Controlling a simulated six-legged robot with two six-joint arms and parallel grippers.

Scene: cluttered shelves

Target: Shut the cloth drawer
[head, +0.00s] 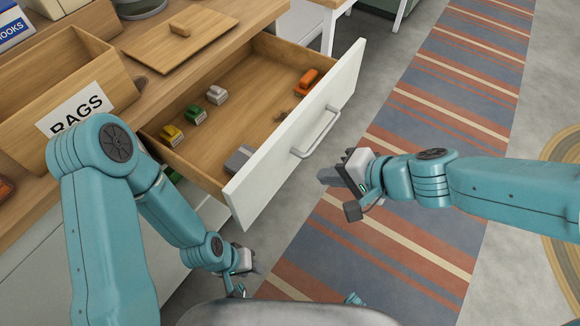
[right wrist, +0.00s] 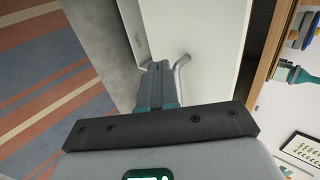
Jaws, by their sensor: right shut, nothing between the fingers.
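The drawer (head: 255,186) stands pulled out from the wooden-topped cabinet, with its white front facing right. Several small coloured items lie inside, among them a yellow one (head: 172,134) and an orange one (head: 307,80). A grey bar handle (head: 318,135) is on the front; it also shows in the right wrist view (right wrist: 183,63), close beside my fingertips. My right gripper (head: 325,176) is shut and empty, just outside the drawer front; whether it touches is unclear. My left gripper (head: 250,262) is low, below the drawer's near corner; its finger opening is not clear.
An open wooden box with a RAGS label (head: 75,107) stands on the counter, left of the drawer. A striped rug (head: 430,110) covers the floor to the right, with free room there.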

